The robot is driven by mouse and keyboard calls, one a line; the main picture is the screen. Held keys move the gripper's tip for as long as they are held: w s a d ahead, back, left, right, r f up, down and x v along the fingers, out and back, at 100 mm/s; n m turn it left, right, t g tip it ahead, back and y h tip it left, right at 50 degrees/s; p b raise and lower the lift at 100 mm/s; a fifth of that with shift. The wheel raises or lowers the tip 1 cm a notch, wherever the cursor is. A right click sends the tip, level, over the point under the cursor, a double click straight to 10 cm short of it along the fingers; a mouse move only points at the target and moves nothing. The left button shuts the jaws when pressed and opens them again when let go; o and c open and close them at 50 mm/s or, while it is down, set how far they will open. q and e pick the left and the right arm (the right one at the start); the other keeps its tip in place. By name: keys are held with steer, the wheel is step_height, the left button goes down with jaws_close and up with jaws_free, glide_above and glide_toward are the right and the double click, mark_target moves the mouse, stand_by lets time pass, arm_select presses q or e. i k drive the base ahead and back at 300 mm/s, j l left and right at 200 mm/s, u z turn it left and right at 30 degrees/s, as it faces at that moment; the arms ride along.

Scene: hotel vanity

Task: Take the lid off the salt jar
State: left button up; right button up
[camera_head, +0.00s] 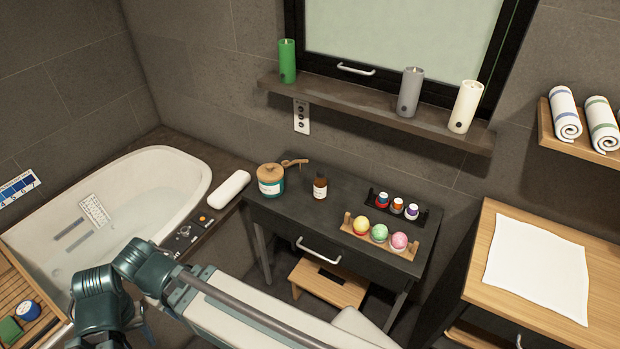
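The salt jar (270,187) stands upright at the back left corner of the dark vanity table (330,182). It has a teal body with a pale label. Its round wooden lid (270,172) sits on top. A small wooden scoop (295,162) shows just behind and to the right of the jar. Links of my arm cross the lower left of the view, well in front of the jar and apart from it. I can make out no fingertips of either gripper.
A brown bottle (320,187) stands close right of the jar. Further right are a rack of small bottles (398,206) and a wooden tray of bath bombs (380,235). A bathtub (130,205) and white rolled towel (229,189) lie left. The tabletop's front middle is clear.

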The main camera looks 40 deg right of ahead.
mark_target(270, 172)
steer(key=z, duration=1.25)
